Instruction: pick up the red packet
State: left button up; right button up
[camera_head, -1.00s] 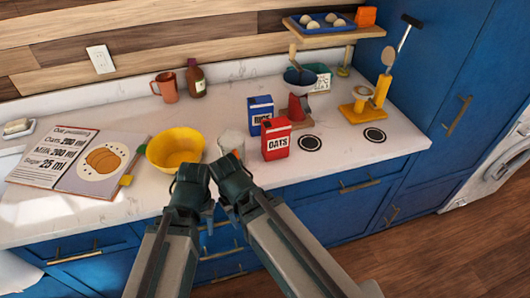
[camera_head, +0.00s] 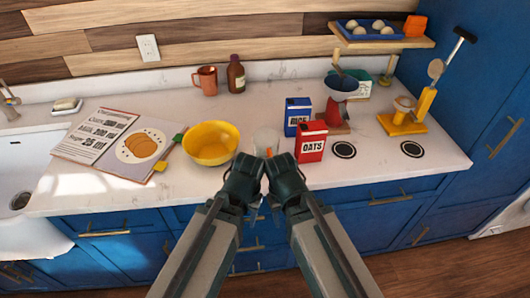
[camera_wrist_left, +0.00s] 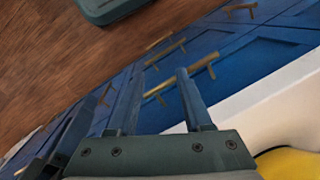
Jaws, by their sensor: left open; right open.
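The red packet (camera_head: 311,142), labelled OATS, stands upright on the white counter, just beyond and to the right of my right gripper. My left gripper (camera_head: 259,160) and my right gripper (camera_head: 276,160) are side by side near the counter's front edge, both empty and apart from the packet. The red packet is not in the left wrist view.
A blue RICE packet (camera_head: 297,116) stands behind the red one. A yellow bowl (camera_head: 211,143) and a clear glass (camera_head: 266,141) stand to the left. An open recipe book (camera_head: 120,140) lies further left.

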aim_at(311, 136)
jog(key=u, duration=0.3)
jog(key=k+l+u, duration=0.1)
jog(key=l+u, duration=0.25)
jog(key=k+l+u, duration=0.1)
jog(key=l+u, duration=0.15)
jog(key=u, duration=0.15)
jog(key=k+l+u, duration=0.15)
jog(key=k+l, duration=0.3)
jog(key=l, duration=0.2)
jog(key=k+l+u, duration=0.2)
jog(key=k+l, duration=0.25)
jog(key=i+l, duration=0.3)
jog(key=i, duration=0.05)
